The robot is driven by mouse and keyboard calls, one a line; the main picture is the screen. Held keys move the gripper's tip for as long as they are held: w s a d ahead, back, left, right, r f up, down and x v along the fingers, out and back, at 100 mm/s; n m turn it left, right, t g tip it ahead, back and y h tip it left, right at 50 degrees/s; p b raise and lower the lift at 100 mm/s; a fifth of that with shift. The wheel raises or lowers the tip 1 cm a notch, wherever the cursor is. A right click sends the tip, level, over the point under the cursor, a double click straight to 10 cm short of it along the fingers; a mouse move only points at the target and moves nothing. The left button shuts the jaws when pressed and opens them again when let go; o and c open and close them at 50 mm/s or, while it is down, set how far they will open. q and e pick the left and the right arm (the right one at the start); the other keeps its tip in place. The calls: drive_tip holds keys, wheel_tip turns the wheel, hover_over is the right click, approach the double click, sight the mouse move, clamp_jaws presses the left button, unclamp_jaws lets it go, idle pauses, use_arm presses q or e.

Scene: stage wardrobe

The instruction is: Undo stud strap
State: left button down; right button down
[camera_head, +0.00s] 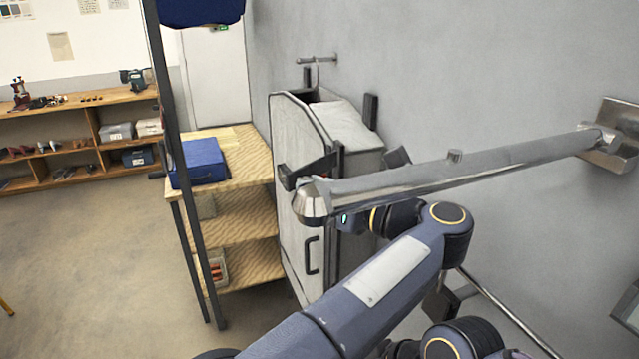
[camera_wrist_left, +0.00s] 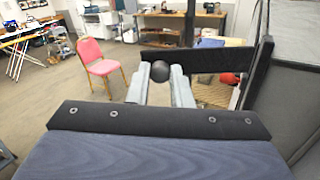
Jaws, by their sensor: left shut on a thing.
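A black strap (camera_head: 308,172) sticks out at the upper front edge of a tall grey case (camera_head: 298,150). In the wrist view the strap (camera_wrist_left: 215,60) runs across beyond my fingers. A dark round knob (camera_wrist_left: 160,71) sits between the pale fingertips of my left gripper (camera_wrist_left: 160,75), near the strap's left end. The gripper is shut on this knob. In the head view my left arm reaches in beneath the chrome rail, which hides the fingers. Whether the strap's stud is fastened cannot be seen. My right gripper is out of view.
The chrome rail (camera_head: 460,168) juts from the right wall, close above my left forearm. A wooden shelf unit (camera_head: 240,200) with a blue box (camera_head: 199,162) stands left of the case, behind a dark upright post (camera_head: 180,150). A pink chair (camera_wrist_left: 97,60) stands farther off.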

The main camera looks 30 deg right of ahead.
use_arm(q)
drive_tip(key=shift+w+a+r, duration=0.1)
drive_tip(key=c, duration=1.3)
unclamp_jaws()
